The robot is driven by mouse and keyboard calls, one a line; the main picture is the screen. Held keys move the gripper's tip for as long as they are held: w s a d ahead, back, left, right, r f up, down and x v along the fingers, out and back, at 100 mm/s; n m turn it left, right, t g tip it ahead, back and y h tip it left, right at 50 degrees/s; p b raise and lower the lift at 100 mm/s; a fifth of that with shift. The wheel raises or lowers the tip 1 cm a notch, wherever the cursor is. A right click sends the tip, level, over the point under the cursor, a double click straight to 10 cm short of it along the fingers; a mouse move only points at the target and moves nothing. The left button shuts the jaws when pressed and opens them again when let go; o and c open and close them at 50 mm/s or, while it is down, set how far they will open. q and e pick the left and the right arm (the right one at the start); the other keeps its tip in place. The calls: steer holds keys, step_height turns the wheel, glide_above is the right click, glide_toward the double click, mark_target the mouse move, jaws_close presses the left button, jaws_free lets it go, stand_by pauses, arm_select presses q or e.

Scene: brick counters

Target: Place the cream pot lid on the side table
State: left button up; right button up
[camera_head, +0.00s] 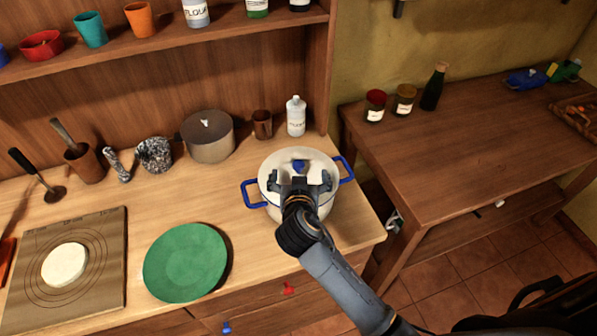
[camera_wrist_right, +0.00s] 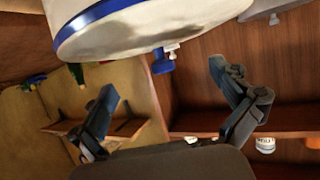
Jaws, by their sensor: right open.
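The cream pot lid (camera_head: 277,166) lies on the cream pot with blue handles (camera_head: 249,193), near the right end of the light wooden counter. Its blue knob (camera_head: 299,166) shows just beyond my right gripper (camera_head: 305,180). My right gripper is open and empty over the lid, hiding part of it. In the right wrist view the lid (camera_wrist_right: 150,25) shows with its blue knob (camera_wrist_right: 162,62) ahead of the open fingers, lying between them in the picture. The side table (camera_head: 455,140) is the darker wooden table at right. My left gripper is not in view.
Two jars (camera_head: 405,100) and a dark bottle (camera_head: 434,88) stand at the side table's back left; its middle is clear. A grey pot (camera_head: 208,138), a brown cup (camera_head: 262,124) and a white bottle (camera_head: 296,116) stand behind the cream pot. A green plate (camera_head: 185,262) lies left.

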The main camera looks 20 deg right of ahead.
mark_target(299, 171)
steer(key=p+x, duration=0.2)
steer(key=x, duration=0.2)
steer(key=shift+w+a+f, duration=0.1)
steer(key=shift+w+a, duration=0.05)
steer(key=shift+a, duration=0.05)
steer(key=shift+w+d+f, duration=0.1)
steer(key=shift+w+f, duration=0.15)
steer(key=shift+w, duration=0.05)
steer(key=shift+s, duration=0.1)
steer(key=shift+s, duration=0.1)
jaws_close()
